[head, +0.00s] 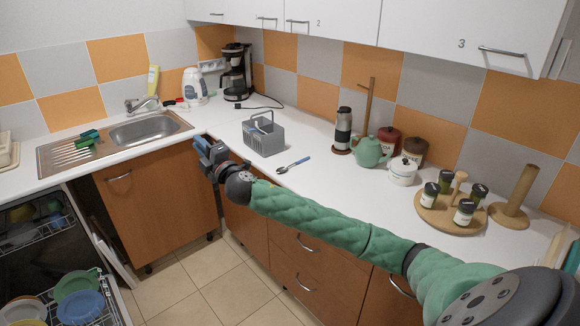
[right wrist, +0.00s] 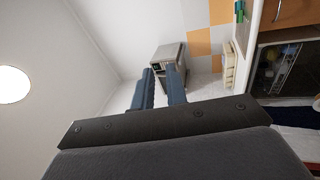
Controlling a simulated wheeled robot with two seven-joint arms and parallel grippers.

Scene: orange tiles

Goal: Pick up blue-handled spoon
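The blue-handled spoon (head: 293,165) lies on the white counter in the head view, just in front of the grey cutlery basket. Its blue handle points right and its bowl points left. My right gripper (head: 208,150) is left of the spoon, out past the counter's front edge and apart from it. The right wrist view shows its two blue fingers (right wrist: 162,78) spread with an empty gap between them. The spoon does not show in the right wrist view. My left gripper is not in view.
The grey cutlery basket (head: 264,137) stands behind the spoon. A green teapot (head: 369,153) and a round wooden spice tray (head: 436,215) are farther right.

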